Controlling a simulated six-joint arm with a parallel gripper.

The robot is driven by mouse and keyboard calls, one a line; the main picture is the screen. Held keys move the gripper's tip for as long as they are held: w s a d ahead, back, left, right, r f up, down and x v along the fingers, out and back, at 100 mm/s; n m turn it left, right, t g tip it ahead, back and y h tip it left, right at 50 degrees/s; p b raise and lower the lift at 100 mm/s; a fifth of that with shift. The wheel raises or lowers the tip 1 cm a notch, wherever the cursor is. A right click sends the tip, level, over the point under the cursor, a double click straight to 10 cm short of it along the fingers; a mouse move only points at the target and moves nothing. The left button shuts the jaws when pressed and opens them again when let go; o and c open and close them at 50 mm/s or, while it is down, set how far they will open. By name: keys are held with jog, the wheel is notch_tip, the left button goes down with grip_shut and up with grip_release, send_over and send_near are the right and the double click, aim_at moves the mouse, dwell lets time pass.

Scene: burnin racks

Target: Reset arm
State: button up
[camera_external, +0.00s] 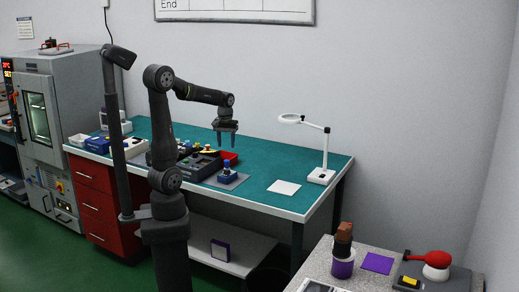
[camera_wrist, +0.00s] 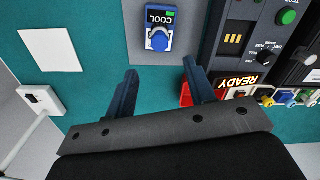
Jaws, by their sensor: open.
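My gripper (camera_external: 226,141) hangs above the green workbench (camera_external: 280,163), fingers pointing down, open and empty. In the wrist view my gripper (camera_wrist: 160,92) shows its two fingers spread apart with nothing between them. A blue item with a round knob and a "COOL" label (camera_wrist: 159,28) lies ahead of the fingertips on a grey pad; it also shows in the external view (camera_external: 227,172). The fingers are apart from it.
A dark test unit (camera_wrist: 240,40) with a "READY" label stands right of the blue item. A red bin (camera_external: 230,157), a white square (camera_external: 284,187) and a magnifier lamp (camera_external: 322,175) are on the bench. A grey oven (camera_external: 45,120) stands left.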

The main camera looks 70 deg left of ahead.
aim_at(227, 167)
notch_tip(227, 167, down, 13)
jog(key=shift+r, duration=2.45)
jog(key=shift+f, duration=0.1)
